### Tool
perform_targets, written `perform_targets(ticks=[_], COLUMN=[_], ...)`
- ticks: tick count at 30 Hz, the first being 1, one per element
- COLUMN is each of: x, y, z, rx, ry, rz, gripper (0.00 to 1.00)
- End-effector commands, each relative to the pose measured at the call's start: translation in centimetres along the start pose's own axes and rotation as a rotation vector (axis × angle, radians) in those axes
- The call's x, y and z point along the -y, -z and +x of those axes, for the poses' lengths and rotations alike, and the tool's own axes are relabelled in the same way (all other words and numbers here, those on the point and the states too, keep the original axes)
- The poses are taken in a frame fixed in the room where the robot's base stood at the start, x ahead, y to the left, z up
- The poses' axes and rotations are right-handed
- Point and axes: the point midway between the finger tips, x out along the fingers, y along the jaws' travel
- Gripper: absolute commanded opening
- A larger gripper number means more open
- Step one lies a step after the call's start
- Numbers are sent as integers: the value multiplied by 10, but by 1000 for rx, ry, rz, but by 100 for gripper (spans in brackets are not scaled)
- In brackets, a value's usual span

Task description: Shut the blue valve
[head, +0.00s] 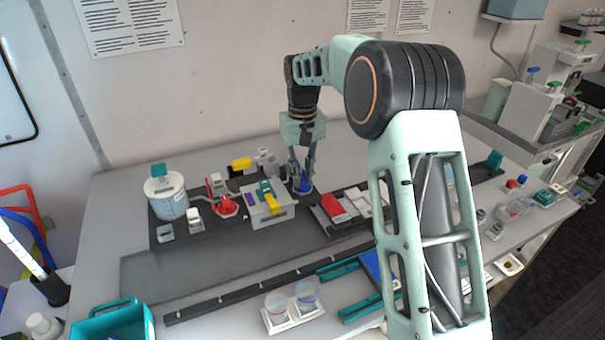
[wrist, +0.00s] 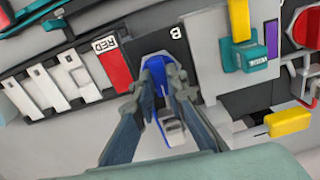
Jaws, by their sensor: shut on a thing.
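The blue valve (head: 304,184) stands on the dark panel at the back of the bench, right of the white block. In the wrist view the blue valve (wrist: 157,88) sits between my two fingers, next to a label with the letter B. My gripper (head: 302,172) reaches down from above and is shut on the blue valve. In the wrist view my gripper (wrist: 162,85) has one finger on each side of the blue part. The fingers hide part of the valve, and I cannot tell its exact turn angle.
A white block (head: 268,208) with yellow and teal levers stands left of the valve. A red valve (head: 226,206) and a white tank (head: 166,194) are farther left. A red card (head: 338,207) lies to the right.

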Motion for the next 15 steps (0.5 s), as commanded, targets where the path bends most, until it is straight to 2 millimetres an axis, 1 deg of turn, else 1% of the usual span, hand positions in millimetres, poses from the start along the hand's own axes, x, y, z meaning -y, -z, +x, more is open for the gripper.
perform_targets(ticks=[6, 15], x=[0, 0], y=[0, 0], z=[0, 0], rx=[0, -1], ry=[0, 0], rz=[-62, -83], gripper=[0, 0])
